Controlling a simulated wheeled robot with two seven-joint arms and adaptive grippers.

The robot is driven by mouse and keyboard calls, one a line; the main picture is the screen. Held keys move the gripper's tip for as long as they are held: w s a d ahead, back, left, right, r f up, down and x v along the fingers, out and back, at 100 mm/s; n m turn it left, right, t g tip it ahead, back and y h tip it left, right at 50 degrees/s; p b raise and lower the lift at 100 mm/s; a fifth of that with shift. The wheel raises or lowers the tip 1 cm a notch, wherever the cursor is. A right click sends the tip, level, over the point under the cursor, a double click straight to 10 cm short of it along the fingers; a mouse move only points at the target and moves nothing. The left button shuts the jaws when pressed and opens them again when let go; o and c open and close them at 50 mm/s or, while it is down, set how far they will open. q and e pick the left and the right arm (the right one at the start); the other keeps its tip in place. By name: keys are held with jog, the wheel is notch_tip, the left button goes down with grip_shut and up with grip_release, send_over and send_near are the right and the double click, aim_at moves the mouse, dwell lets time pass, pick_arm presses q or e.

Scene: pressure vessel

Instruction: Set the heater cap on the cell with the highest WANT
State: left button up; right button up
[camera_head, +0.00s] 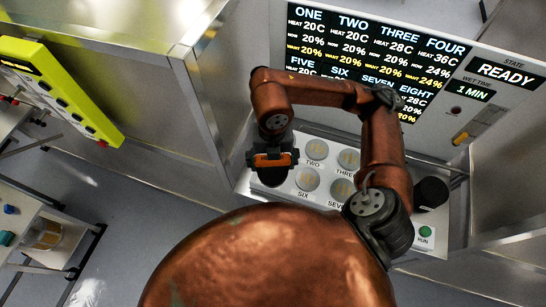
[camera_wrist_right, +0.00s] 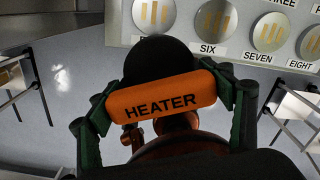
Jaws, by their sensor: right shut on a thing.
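My right gripper (camera_head: 272,160) is shut on the orange handle of the black round heater cap (camera_wrist_right: 160,62). The handle reads HEATER in the right wrist view. The cap is at the left front of the white cell panel (camera_head: 250,190), by cell FIVE (camera_wrist_right: 153,12), whose label is partly hidden. Cells TWO (camera_head: 317,149), THREE (camera_head: 348,158), SIX (camera_head: 307,178) and SEVEN (camera_head: 342,189) show uncovered. The display (camera_head: 375,60) gives WANT 20% for ONE to THREE and 24% for FOUR. My arm hides much of its lower row. My left gripper is out of view.
A black cylinder (camera_head: 431,192) stands at the panel's right, near the green RUN button (camera_head: 424,232). The state sign (camera_head: 505,72) reads READY, with 1 MIN below. Metal walls flank the panel. A yellow-green box (camera_head: 55,90) is at the left.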

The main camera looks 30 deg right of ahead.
jog(key=w+d+f, duration=0.1)
jog(key=w+f, duration=0.1)
jog(key=f, duration=0.1)
jog(key=w+d+f+p, duration=0.1)
jog(key=w+f, duration=0.1)
jog(key=f, duration=0.1)
jog(key=w+d+f+p, duration=0.1)
jog(key=w+d+f, duration=0.1)
jog(key=f, duration=0.1)
jog(key=shift+f, duration=0.35)
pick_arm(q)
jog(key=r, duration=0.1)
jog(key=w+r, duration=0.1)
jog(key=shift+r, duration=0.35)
pick_arm(e)
jog(key=shift+f, duration=0.1)
jog(key=shift+f, duration=0.15)
jog(key=o, duration=1.5)
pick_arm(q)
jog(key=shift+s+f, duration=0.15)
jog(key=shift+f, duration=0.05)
pick_arm(e)
jog(key=o, duration=0.5)
jog(key=shift+c, duration=0.2)
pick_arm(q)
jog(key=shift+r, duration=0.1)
